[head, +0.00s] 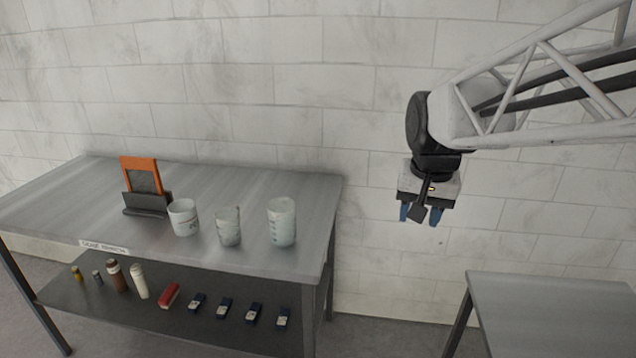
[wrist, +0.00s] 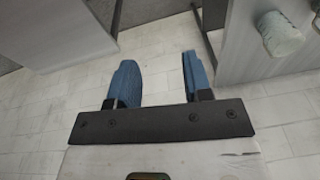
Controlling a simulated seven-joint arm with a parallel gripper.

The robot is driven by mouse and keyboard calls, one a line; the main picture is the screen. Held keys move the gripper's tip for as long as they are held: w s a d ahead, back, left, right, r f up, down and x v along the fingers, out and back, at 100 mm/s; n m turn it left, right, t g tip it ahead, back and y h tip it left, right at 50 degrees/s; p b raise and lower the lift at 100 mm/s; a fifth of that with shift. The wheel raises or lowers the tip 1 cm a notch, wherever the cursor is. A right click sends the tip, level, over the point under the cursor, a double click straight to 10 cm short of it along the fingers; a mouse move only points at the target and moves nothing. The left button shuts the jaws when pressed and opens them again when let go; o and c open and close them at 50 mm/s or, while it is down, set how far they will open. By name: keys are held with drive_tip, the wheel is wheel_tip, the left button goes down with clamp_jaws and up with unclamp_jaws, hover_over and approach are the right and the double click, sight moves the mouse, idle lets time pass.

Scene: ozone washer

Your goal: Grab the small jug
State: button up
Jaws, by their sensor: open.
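Three pale vessels stand upright in a row on the left metal table. The left one is a wide white jug (head: 184,217) with dark markings. The middle one is a narrower whitish jug (head: 228,227) and looks the smallest. The right one is a tall pale beaker-like jug (head: 281,221) near the table's right end. A pale vessel (wrist: 278,36) also shows at the upper right of the wrist view. My gripper (head: 420,214) hangs in the air to the right of the table, pointing down. Its blue fingers (wrist: 158,66) are apart, with nothing between them.
An orange-framed panel in a dark holder (head: 146,203) stands at the back left of the left table (head: 290,185). Its lower shelf (head: 75,295) holds small bottles, a red item and several dark blue items. Another metal table (head: 550,300) stands at lower right. A gap separates the tables.

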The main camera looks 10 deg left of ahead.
drive_tip(key=w+a+f+m+g, duration=0.1)
drive_tip(key=w+a+f, duration=0.2)
drive_tip(key=w+a, duration=1.7)
drive_tip(key=shift+m+g, duration=0.4)
drive_tip(key=w+a+f, duration=0.2)
drive_tip(key=a+f, duration=0.2)
drive_tip(key=a, duration=0.5)
drive_tip(key=w+a+f, duration=0.3)
drive_tip(key=a+f, duration=0.1)
drive_tip(key=a, duration=0.6)
drive_tip(key=w+a+f, duration=0.3)
drive_tip(key=a+f, duration=0.1)
drive_tip(key=a, duration=0.6)
drive_tip(key=shift+w, duration=0.2)
drive_tip(key=shift+f, duration=1.3)
